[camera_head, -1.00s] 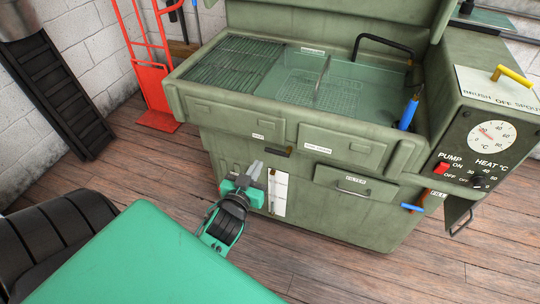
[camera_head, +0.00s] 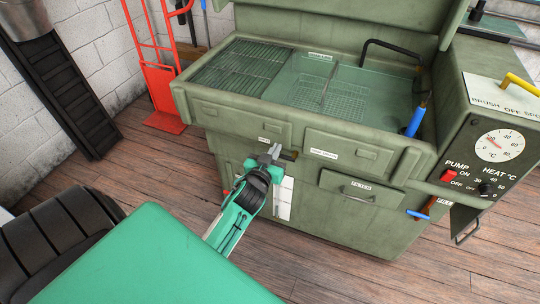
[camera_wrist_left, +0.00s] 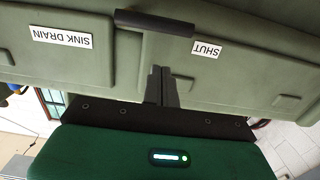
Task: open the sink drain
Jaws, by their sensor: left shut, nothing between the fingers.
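The sink drain handle is a short dark lever (camera_head: 288,155) on the front of the green washing tank. It lies roughly level, between a label reading SHUT (camera_head: 263,140) and a label reading SINK DRAIN (camera_head: 323,154). In the left wrist view, the lever (camera_wrist_left: 154,22) and both labels show upside down. My left gripper (camera_head: 275,149) is shut and empty, its fingertips close to the lever's left end in the head view. In the left wrist view, its fingertips (camera_wrist_left: 161,70) show below the lever with a visible gap. Whether they touch the panel I cannot tell. My right gripper is not in view.
The sink (camera_head: 335,90) above has a grille and a black spout (camera_head: 390,48). A filter drawer (camera_head: 360,188) and a blue-handled fill lever (camera_head: 418,215) are to the right. A control panel (camera_head: 487,160) is farther right. A red hand truck (camera_head: 160,85) stands left.

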